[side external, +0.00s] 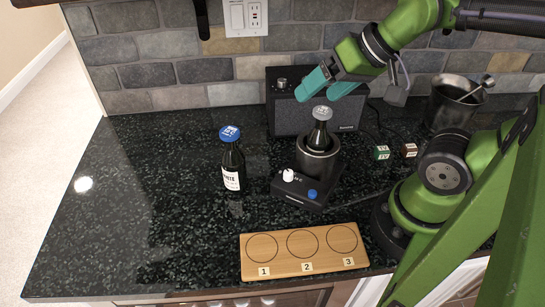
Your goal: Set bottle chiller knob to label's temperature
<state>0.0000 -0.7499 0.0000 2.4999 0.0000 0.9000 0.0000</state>
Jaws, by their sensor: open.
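The black bottle chiller (283,190) stands mid-counter with a dark round cup (319,166). On its front panel are a white knob (288,175) and a blue round part (312,194). The knob's setting and the panel markings are too small to read. A dark bottle with a silver-grey cap (321,113) stands upright in the cup. Another dark bottle (232,160), with a blue cap and white label, stands upright to the left; its label's small print is unreadable. My gripper (318,94), with teal fingers, is open and empty, appearing just above the chilled bottle's cap.
A dark speaker (287,112) stands behind the chiller against the stone-tile wall. A wooden board (283,264) with three numbered circles lies in front. Green (381,153) and brown (409,150) small boxes and a metal bucket (447,105) are on the right. The left counter is clear.

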